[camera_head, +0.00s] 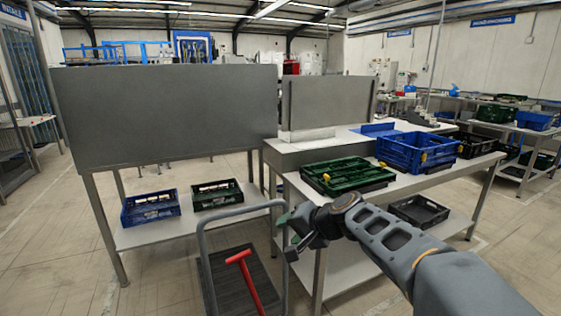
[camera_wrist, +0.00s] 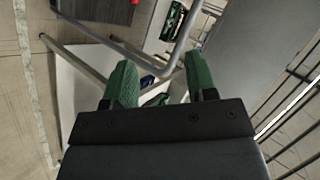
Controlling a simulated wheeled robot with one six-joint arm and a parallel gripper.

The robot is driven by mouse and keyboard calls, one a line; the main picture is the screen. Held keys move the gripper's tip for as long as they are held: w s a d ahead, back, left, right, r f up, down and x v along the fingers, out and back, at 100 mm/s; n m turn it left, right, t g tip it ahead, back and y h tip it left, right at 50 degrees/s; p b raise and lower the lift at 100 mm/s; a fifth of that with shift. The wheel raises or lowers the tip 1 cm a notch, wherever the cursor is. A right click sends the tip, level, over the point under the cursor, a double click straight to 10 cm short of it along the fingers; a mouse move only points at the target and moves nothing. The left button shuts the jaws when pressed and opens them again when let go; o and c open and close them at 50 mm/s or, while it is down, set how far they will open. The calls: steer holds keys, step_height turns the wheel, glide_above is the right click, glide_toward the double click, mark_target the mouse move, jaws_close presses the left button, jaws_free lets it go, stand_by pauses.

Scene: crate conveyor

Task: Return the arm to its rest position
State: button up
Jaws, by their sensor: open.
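My gripper (camera_wrist: 162,85) is open and empty, with its two green-padded fingers apart in the wrist view. In the head view my gripper (camera_head: 291,232) is at the end of my arm, which reaches in from the lower right. It hangs in front of the table (camera_head: 330,198) and close to the cart's handle in the picture. The gap between the fingers is hard to make out in the head view. Nothing is held.
A green crate (camera_head: 345,187) and a blue crate (camera_head: 410,165) stand on the table. A black crate (camera_head: 418,222) is on its lower shelf. A cart (camera_head: 203,245) with a red tool (camera_head: 245,275) stands in front.

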steer(key=s+d+r+n+g+h+p, duration=0.1)
steer(key=s+d+r+n+h+p, duration=0.1)
steer(key=s+d+p, duration=0.5)
steer(key=s+d+r+n+g+h+p, duration=0.2)
steer(key=s+d+r+h+p, duration=0.2)
steer(key=s, duration=0.8)
steer(key=d+h+p, duration=0.2)
steer(key=p, duration=0.2)
steer(key=shift+d+r+n, duration=0.2)
steer(key=shift+d+n, duration=0.15)
steer(key=shift+n, duration=0.05)
